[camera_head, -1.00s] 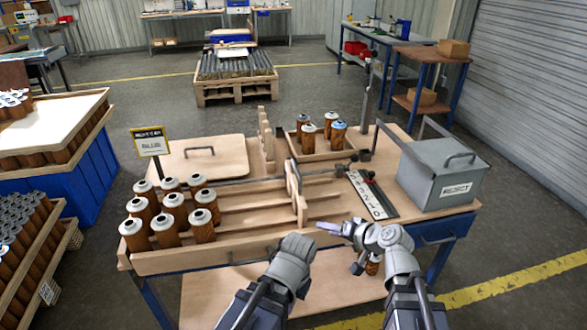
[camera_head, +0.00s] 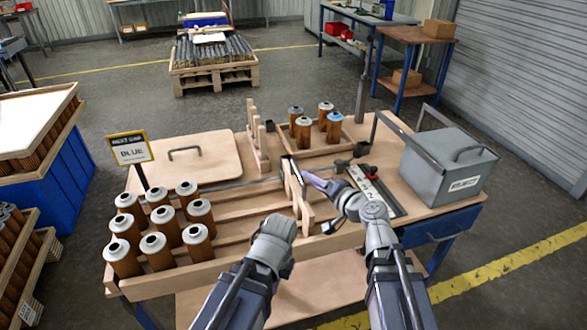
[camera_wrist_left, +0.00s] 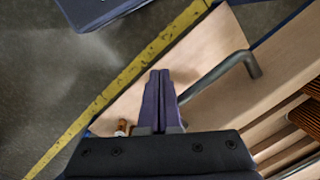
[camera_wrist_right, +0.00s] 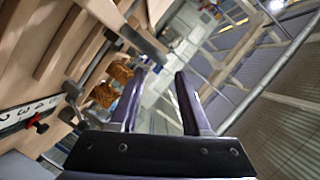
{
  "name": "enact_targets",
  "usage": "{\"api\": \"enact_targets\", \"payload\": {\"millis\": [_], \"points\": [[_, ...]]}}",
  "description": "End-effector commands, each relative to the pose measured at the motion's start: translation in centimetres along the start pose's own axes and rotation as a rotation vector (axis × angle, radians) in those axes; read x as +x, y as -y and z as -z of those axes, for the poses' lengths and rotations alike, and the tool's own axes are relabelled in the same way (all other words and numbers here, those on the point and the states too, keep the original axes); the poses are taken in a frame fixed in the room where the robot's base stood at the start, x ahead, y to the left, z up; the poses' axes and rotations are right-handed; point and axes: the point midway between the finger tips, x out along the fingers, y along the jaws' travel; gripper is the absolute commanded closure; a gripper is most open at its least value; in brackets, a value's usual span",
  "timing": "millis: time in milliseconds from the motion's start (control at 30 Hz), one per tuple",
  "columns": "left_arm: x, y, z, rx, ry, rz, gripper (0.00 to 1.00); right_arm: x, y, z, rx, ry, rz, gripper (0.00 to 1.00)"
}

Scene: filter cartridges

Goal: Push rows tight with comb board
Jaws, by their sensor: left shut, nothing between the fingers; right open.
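The comb board (camera_head: 300,190) is an upright pale wooden board across the right part of the slotted wooden rack (camera_head: 240,237). Several brown cartridges (camera_head: 160,252) with pale caps stand upright in rows at the rack's left end, apart from the board. My right gripper (camera_head: 309,178) is open beside the board's upper right; contact is unclear. Its spread, empty fingers also show in the right wrist view (camera_wrist_right: 158,75). My left gripper is shut and empty in the left wrist view (camera_wrist_left: 160,75). In the head view its wrist hides its fingers, low in front of the rack.
A tray (camera_head: 313,150) of several cartridges, one blue-capped, stands behind the rack. A flat lid (camera_head: 190,165) lies at back left. A numbered strip (camera_head: 378,192) and grey box (camera_head: 445,170) stand right. A slotted post (camera_head: 255,135) rises behind.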

Motion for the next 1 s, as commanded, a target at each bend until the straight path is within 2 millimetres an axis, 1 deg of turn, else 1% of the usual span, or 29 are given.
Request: {"api": "enact_targets", "payload": {"millis": [133,267,367,600,700,800,1000], "points": [[0.1,0.0,0.0,0.0,0.0,0.0,1.0,0.3,0.0,0.0,0.0,0.001,0.0,0.53],[0.3,0.0,0.0,0.0,0.0,0.0,1.0,1.3,-0.1,0.0,-0.001,0.001,0.001,0.53],[0.6,-0.1,0.0,0.0,0.0,0.0,1.0,2.6,-0.1,0.0,-0.001,0.002,0.001,0.53],[1.4,-0.1,0.1,0.0,0.0,0.0,1.0,6.4,-0.1,0.0,-0.001,0.003,0.001,0.53],[1.6,-0.2,0.1,0.0,0.0,0.0,1.0,7.5,-0.1,0.0,0.0,0.002,0.0,0.53],[1.7,-0.2,0.1,0.0,0.0,0.0,1.0,7.9,-0.1,0.0,-0.001,0.001,0.0,0.53],[1.6,-0.2,0.1,0.0,0.0,0.0,1.0,7.8,0.0,0.0,-0.001,0.001,-0.001,0.53]]}}
